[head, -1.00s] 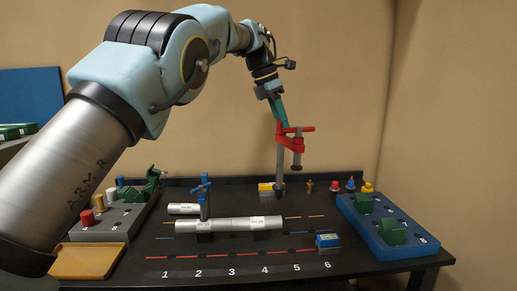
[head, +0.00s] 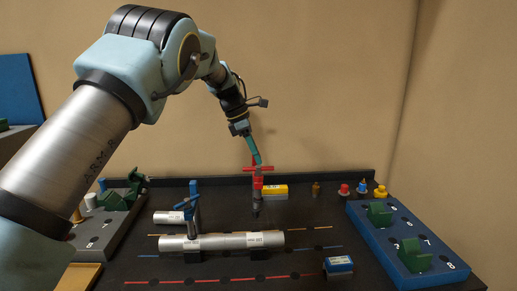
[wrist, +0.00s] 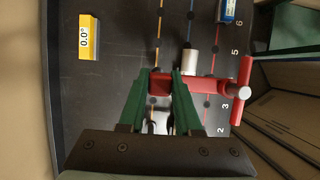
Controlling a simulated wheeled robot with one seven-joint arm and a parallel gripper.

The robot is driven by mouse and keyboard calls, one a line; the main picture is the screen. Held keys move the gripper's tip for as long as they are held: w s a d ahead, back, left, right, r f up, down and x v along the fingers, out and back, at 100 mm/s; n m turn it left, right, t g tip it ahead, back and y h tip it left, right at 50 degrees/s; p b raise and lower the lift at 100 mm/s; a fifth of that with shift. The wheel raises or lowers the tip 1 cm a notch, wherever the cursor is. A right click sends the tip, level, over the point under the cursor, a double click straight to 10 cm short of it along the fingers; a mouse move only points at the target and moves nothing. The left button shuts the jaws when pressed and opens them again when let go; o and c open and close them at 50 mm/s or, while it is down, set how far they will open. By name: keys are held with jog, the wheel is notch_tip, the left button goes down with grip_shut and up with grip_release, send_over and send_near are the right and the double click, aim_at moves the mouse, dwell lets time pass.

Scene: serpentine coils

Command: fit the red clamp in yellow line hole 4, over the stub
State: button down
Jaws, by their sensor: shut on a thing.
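My gripper (head: 257,163) is shut on the red clamp (head: 258,182) and holds it upright over the table, behind the long silver pipe (head: 215,242). In the wrist view the clamp's red arm (wrist: 205,86) reaches right from between my green fingers (wrist: 161,98) across the pipe's end (wrist: 190,59). The clamp's dark foot hangs near the yellow line (head: 318,229); I cannot tell if it touches the table. Hole 4 is hidden, and I cannot tell which pipe piece is the stub.
A blue clamp (head: 191,206) stands at the pipe's left, near a short pipe (head: 168,217). A yellow block (head: 275,191) is close behind the red clamp. A blue block (head: 338,265) sits front right. A blue rack (head: 408,252) fills the right edge.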

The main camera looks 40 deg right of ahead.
jog(key=shift+w+d+f, duration=0.1)
jog(key=shift+w+f, duration=0.15)
jog(key=shift+f, duration=2.25)
jog(key=shift+s, duration=0.1)
jog(key=shift+f, duration=0.15)
jog(key=shift+f+b, duration=0.5)
jog(key=shift+f, duration=1.75)
jog(key=c, duration=0.5)
grip_release()
jog(key=b+v, duration=0.4)
jog(key=v, duration=0.6)
jog(key=shift+r, duration=0.35)
